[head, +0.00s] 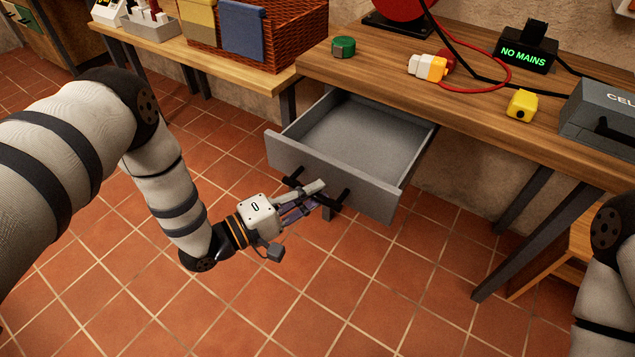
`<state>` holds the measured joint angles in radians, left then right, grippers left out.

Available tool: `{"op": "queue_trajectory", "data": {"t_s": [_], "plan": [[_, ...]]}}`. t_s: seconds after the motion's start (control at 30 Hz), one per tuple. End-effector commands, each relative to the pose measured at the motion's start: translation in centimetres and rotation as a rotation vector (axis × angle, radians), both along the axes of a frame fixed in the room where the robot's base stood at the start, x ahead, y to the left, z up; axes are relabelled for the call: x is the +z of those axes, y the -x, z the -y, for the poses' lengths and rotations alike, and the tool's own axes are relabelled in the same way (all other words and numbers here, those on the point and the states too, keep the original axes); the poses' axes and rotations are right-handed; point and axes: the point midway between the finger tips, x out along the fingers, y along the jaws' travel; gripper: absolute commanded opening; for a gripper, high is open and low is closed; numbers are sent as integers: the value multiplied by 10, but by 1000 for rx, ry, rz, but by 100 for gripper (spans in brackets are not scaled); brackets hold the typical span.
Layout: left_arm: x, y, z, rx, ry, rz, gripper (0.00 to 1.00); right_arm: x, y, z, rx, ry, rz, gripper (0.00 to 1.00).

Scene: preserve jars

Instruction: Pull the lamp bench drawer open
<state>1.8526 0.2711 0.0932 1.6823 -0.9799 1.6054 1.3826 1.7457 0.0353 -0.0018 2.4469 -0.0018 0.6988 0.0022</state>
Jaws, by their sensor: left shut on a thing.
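The drawer (284,156) is grey and stands well out from under the wooden bench top; its inside looks empty. Its black bar handle (340,198) is on the front panel. My left gripper (321,195) is at the handle, its fingers shut on the bar; the fingers hide part of it. My right gripper is out of the picture; only part of my right arm shows at the right edge.
The bench top (385,52) holds a green round thing (343,47), a white, yellow and red connector (430,66), a yellow block (522,104), a "NO MAINS" sign (525,55) and a grey case (605,112). A wicker basket (290,30) stands at back left. The tiled floor before the drawer is clear.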

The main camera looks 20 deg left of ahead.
Motion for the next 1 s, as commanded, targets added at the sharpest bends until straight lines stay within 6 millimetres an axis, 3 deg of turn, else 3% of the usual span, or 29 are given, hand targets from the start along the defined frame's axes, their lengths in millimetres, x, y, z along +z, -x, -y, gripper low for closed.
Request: {"op": "queue_trajectory", "data": {"t_s": [0.43,0.47,0.53,0.87,1.0], "plan": [[1,2,-1,1,3,3,0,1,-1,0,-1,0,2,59],[1,2,-1,1,3,3,19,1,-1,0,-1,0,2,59],[1,2,-1,1,3,3,33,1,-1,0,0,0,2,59],[0,5,-3,1,1,1,33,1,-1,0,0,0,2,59],[0,25,-22,3,1,-2,33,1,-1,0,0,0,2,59]]}}
